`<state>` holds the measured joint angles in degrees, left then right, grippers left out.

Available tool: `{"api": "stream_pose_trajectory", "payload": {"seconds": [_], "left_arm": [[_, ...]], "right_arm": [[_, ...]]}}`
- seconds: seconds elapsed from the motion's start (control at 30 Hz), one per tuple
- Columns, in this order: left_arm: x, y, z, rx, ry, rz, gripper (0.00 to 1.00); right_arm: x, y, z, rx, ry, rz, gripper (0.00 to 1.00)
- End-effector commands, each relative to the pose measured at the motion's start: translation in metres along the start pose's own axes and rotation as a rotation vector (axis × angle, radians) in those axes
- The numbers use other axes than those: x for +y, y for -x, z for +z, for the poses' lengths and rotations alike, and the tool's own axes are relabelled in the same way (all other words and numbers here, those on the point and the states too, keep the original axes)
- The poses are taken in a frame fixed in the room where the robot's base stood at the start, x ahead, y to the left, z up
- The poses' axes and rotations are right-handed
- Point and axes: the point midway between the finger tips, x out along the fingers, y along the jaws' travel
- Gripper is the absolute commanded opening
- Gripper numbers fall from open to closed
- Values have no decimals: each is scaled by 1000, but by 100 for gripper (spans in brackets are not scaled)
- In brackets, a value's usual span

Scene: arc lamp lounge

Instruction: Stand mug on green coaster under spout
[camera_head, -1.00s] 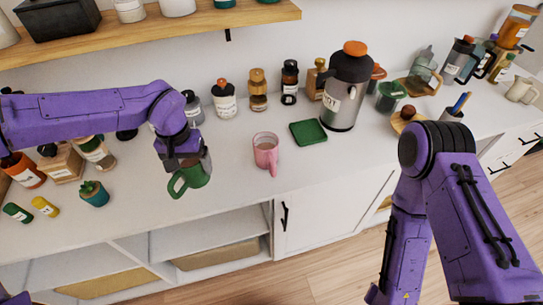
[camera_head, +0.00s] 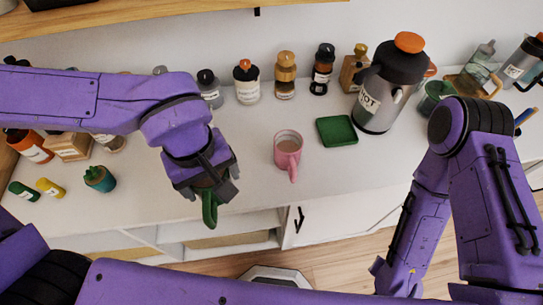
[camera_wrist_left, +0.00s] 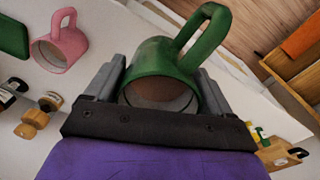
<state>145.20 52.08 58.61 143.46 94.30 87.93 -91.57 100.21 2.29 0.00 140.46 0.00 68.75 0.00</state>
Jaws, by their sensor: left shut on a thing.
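My left gripper (camera_head: 207,187) is shut on a green mug (camera_head: 209,208). The mug is mostly hidden by the gripper in the head view; its handle points down toward the counter's front edge. In the left wrist view the green mug (camera_wrist_left: 165,72) sits between both fingers, with its opening and handle visible. The green square coaster (camera_head: 337,130) lies empty on the counter, right of and farther back than the gripper. A dark and steel dispenser (camera_head: 378,100) with an orange top stands right behind the coaster; I cannot make out its spout clearly. My right gripper is out of view.
A pink mug (camera_head: 288,149) stands on the counter between my left gripper and the coaster. Several jars and bottles (camera_head: 285,75) line the back wall. Counter right of the gripper is clear up to the pink mug.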

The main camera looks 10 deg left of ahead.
Motion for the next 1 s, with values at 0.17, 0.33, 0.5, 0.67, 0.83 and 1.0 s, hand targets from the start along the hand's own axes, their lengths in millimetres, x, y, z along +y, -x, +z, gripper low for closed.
{"api": "stream_pose_trajectory", "payload": {"seconds": [0.17,0.33,0.5,0.67,0.83,1.0], "left_arm": [[-1,0,2,-9,50,-6,32],[6,1,-22,-15,50,-15,32],[19,-33,-69,-12,53,-12,32],[28,-66,-103,-13,49,-13,32],[34,-90,-122,-11,46,-10,32],[36,-109,-133,-12,44,-12,32]], "right_arm": [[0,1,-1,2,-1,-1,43],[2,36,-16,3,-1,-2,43],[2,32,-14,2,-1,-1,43],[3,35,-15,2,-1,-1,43],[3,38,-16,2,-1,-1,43],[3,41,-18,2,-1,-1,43]]}}
